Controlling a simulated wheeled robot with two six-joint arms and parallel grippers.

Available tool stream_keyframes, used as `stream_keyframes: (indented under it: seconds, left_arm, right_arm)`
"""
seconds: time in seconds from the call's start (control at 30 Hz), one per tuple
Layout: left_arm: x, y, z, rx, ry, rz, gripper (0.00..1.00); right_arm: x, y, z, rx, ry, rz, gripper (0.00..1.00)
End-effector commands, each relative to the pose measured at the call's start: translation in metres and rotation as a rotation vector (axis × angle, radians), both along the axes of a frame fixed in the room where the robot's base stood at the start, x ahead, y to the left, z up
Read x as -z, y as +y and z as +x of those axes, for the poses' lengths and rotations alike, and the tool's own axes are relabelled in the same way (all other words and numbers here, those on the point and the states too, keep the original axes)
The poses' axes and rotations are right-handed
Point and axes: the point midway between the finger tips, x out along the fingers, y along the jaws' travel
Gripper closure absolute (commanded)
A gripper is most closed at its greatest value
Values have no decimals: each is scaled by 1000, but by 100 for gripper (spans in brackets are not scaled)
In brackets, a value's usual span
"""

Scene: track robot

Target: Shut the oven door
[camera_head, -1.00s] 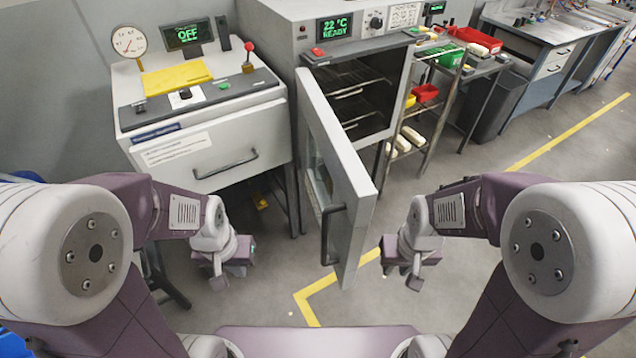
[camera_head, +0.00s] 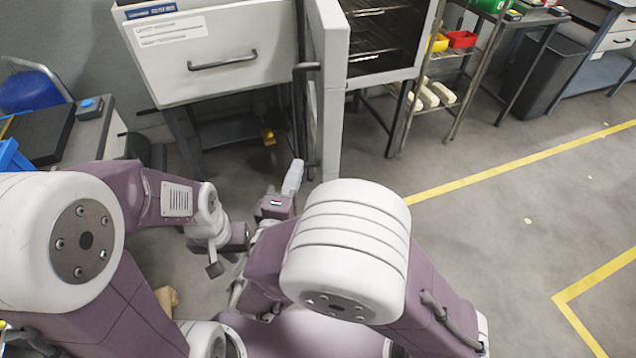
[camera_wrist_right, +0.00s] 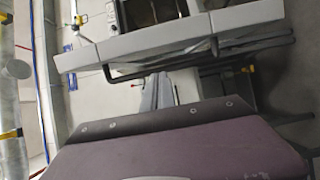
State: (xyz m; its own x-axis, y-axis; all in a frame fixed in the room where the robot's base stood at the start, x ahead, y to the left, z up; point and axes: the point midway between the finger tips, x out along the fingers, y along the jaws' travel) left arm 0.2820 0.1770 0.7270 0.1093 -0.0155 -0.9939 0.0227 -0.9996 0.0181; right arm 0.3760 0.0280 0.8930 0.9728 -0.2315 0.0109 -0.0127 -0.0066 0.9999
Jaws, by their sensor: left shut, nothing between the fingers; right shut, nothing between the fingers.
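The oven (camera_head: 386,78) stands at the top of the head view, its racks showing inside. Its door (camera_head: 330,90) is open and stands out toward me. The dark bar handle (camera_head: 306,68) is on the door's left, outer face. My right gripper (camera_head: 293,176) is shut and empty, low on the left of the door near the handle; I cannot tell if it touches. In the right wrist view, the shut fingers (camera_wrist_right: 157,92) point at the handle bar (camera_wrist_right: 205,58) and door (camera_wrist_right: 160,38). My left gripper (camera_head: 214,268) is shut and empty, lower left, away from the door.
A white cabinet (camera_head: 215,75) with a drawer handle stands left of the door. A wire rack (camera_head: 463,100) with bins and a dark waste bin (camera_head: 540,75) stand right of the oven. The floor (camera_head: 480,240) at right is clear, with yellow lines.

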Motion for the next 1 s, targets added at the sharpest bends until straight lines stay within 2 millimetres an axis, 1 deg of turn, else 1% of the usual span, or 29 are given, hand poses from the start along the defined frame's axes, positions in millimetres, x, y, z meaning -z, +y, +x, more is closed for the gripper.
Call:
stream_keyframes:
  seconds: [0.03, 0.13, 0.27, 0.37, 0.7, 0.77, 0.8, 0.9, 1.0]
  left_arm:
    - [11, 0, 1, 0, -1, 0, 100]
    - [10, 0, 1, 0, -1, 0, 100]
    - [8, 0, 1, 0, -2, 0, 100]
    - [9, 0, 1, 0, -2, 0, 100]
    - [12, 0, 1, 0, -1, 0, 100]
    - [12, 0, 1, 0, -1, 0, 100]
    - [13, 0, 1, 0, -1, 0, 100]
    - [14, 0, 1, 0, -1, 0, 100]
    - [15, 0, 1, 0, -1, 0, 100]
  right_arm:
    - [14, 12, -8, -37, 2, -7, 100]
    - [12, 20, -15, -63, 3, -6, 100]
    - [10, 19, -11, -60, 4, -6, 100]
    - [10, 16, 0, -57, 6, -4, 100]
    - [10, 2, 73, -54, 5, -5, 100]
    - [10, -1, 85, -54, 5, -5, 100]
    - [10, -6, 88, -55, 6, -6, 100]
    - [10, -22, 87, -57, 6, -7, 100]
    - [10, -33, 88, -57, 6, -7, 100]
